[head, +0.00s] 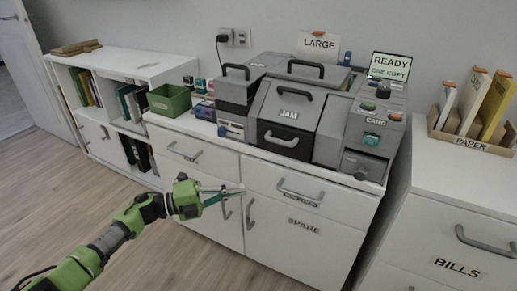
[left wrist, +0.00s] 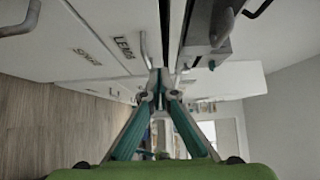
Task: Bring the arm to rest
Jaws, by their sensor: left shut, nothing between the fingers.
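My left gripper (head: 236,188) is in front of the white shelf desk (head: 224,153), before its drawer and door fronts. The green arm comes in from the lower left. In the left wrist view the gripper's fingertips (left wrist: 157,90) meet, and nothing shows between them. From the head view I cannot tell whether the gripper touches the desk. My right gripper is not in view.
A grey machine (head: 312,105) with a JAM lid stands on the desk, with a green box (head: 169,100) to its left. A low bookshelf (head: 112,75) is at the left, a BILLS cabinet (head: 460,210) at the right. Wooden floor (head: 90,185) is clear at the left.

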